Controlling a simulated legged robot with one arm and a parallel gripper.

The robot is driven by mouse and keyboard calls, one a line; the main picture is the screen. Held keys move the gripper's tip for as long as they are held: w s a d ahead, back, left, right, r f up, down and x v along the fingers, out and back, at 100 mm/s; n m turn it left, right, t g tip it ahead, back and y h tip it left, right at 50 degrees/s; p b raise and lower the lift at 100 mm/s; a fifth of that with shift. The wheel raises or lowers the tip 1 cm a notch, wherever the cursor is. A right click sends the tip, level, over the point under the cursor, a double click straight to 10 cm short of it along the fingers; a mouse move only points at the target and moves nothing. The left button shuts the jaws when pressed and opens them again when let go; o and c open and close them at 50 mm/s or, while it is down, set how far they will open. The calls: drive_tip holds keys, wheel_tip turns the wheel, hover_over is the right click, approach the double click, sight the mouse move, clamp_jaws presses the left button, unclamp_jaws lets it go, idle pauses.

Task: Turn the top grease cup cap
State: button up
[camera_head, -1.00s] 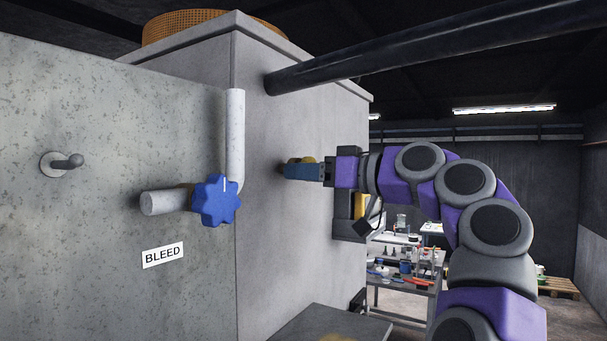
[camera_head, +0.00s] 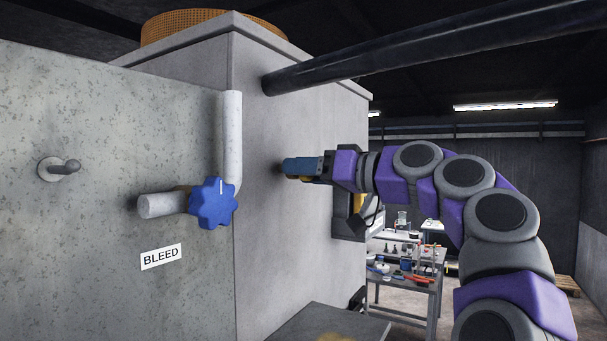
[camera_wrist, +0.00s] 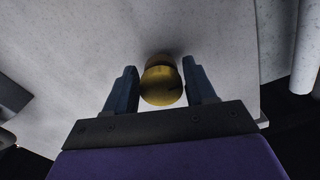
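A brass-yellow grease cup cap (camera_wrist: 162,86) stands out from the grey housing wall, in the middle of the wrist view. My gripper (camera_wrist: 161,80) has its two blue fingers on either side of the cap, close against its sides. In the head view my gripper (camera_head: 288,168) is at the wall, rolled to a tilt. The cap is mostly hidden there by the blue finger. No second grease cup can be made out.
A blue star-shaped knob (camera_head: 213,203) on a pale pipe (camera_head: 232,140) sits left of my gripper, above a BLEED label (camera_head: 161,257). A dark pipe (camera_head: 420,58) crosses above my arm. A cluttered workbench (camera_head: 405,277) stands behind.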

drive_tip(key=shift+o, duration=1.4)
drive_tip(key=shift+f, duration=0.1)
drive_tip(key=shift+d, duration=0.1)
drive_tip(key=b+v, duration=0.1)
drive_tip(key=v, duration=1.6)
drive_tip(key=shift+d, duration=0.3)
drive_tip(key=shift+a, duration=0.15)
